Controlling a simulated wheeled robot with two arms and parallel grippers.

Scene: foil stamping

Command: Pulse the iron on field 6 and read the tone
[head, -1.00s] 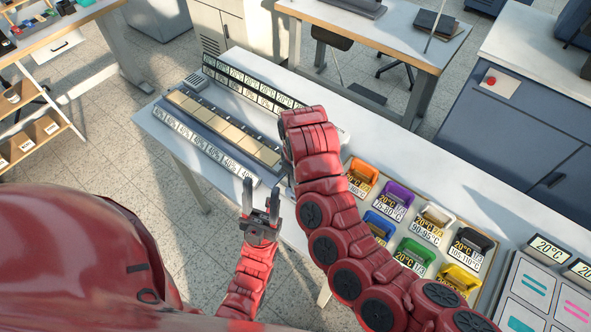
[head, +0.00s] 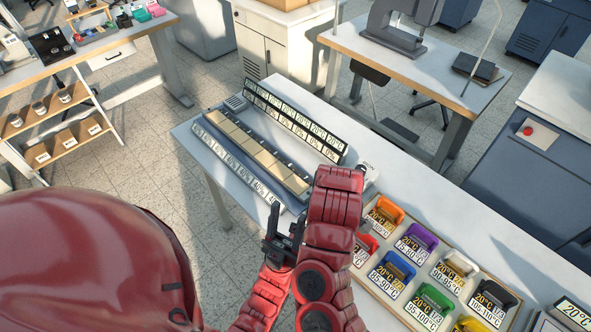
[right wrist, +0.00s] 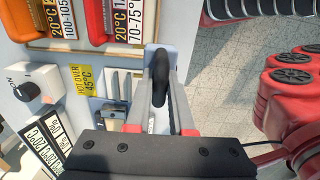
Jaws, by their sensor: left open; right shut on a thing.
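A row of tan fields (head: 250,150) lies on a long strip at the table's far left end in the head view; no field numbers are legible. Displays reading 20°C and 0% (head: 292,120) stand behind it, and percent displays (head: 235,162) run along its front. My left gripper (head: 281,238) is open and empty, beside the table's front edge. My right gripper (right wrist: 161,100) is shut on a dark-handled tool (right wrist: 160,68), seen from above in the right wrist view. Whether it is the iron, and its lower end, I cannot tell. In the head view my right arm hides that gripper.
A tray of coloured holders with temperature labels (head: 397,265) stands right of the strip. The right wrist view shows a white control box with a knob (right wrist: 38,86) and a yellow "HOT OVER 45°C" sign (right wrist: 86,80). Bare tabletop lies behind the tray.

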